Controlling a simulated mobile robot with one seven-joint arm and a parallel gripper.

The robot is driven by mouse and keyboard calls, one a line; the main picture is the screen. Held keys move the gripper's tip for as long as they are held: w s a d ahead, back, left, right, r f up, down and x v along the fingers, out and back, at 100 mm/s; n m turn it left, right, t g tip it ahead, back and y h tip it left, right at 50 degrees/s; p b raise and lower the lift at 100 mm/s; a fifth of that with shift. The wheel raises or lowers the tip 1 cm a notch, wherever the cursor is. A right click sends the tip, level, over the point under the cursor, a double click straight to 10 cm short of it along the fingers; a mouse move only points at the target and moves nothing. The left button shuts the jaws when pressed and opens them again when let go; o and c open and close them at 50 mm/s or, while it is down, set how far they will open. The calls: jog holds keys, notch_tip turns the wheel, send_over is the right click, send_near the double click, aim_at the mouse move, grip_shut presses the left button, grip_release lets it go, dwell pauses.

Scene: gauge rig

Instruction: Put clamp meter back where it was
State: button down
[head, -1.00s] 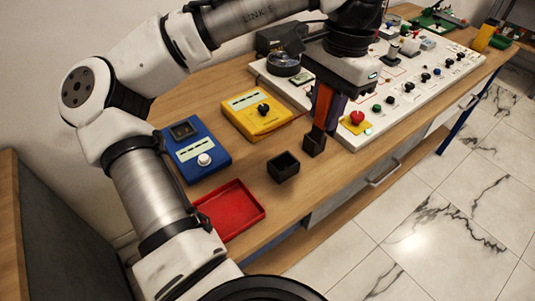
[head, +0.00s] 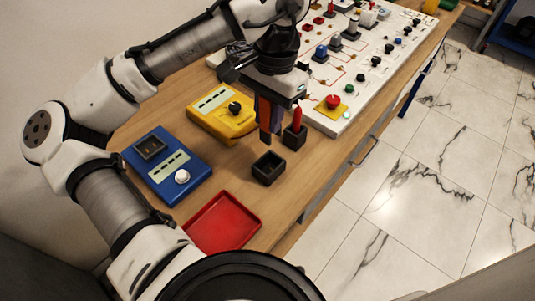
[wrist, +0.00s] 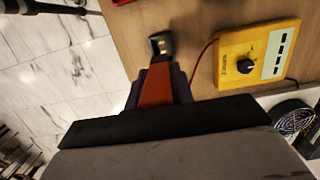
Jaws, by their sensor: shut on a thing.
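My gripper (head: 270,113) is shut on an orange piece with a dark lower end, which I take for the clamp meter (head: 262,107). It hangs upright, pointing down, just behind the empty black square holder (head: 268,168). In the wrist view the orange body (wrist: 155,88) shows between my fingers. A dark shape lies beyond its tip; I cannot tell whether it is the meter's jaw or the holder. A second black holder (head: 295,137) stands behind and to the right, with a red probe (head: 297,113) upright in it. Whether the meter touches the bench is unclear.
A yellow meter (head: 222,112) and a blue meter (head: 166,165) lie left on the wooden bench. A red tray (head: 223,221) lies near the front. The white panel (head: 340,85) with knobs and a red button is behind right. Bare bench surrounds the empty holder.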

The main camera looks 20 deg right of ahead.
notch_tip(320, 180, down, 12)
jog(key=shift+f, duration=0.2)
dwell(0.4)
jog(key=shift+f, duration=0.15)
jog(key=c, duration=1.2)
grip_release()
jog(key=r, duration=0.8)
jog(key=d+r, duration=0.1)
jog(key=r, duration=0.3)
jog(key=shift+w+d+r, duration=0.1)
jog(key=shift+w+r, duration=0.05)
jog(key=shift+w, duration=0.25)
